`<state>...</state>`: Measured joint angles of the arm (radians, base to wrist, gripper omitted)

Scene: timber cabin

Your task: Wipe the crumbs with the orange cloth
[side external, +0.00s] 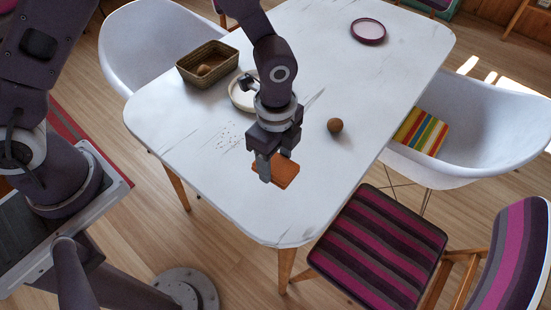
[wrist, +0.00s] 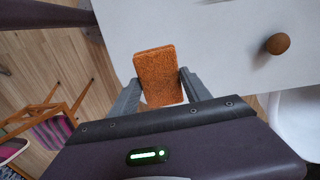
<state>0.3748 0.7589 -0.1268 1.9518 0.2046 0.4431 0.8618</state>
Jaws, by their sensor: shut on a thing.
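The orange cloth (side external: 287,174) is a flat rectangular pad near the front part of the white table. My gripper (side external: 274,165) is shut on it, with a finger at each side. In the wrist view the cloth (wrist: 159,76) sits between the two fingertips (wrist: 158,84) of my gripper. I cannot tell whether the cloth touches the tabletop. The crumbs (side external: 228,136) are small dark specks on the table, to the left of my gripper in the side view. They do not show in the wrist view.
On the white table (side external: 310,215) are a woven basket (side external: 207,64) holding a brown item, a pale plate (side external: 240,98) partly behind my arm, a brown ball (side external: 335,126) right of my gripper, and a purple-rimmed dish (side external: 368,32) at the back. Chairs stand around the table.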

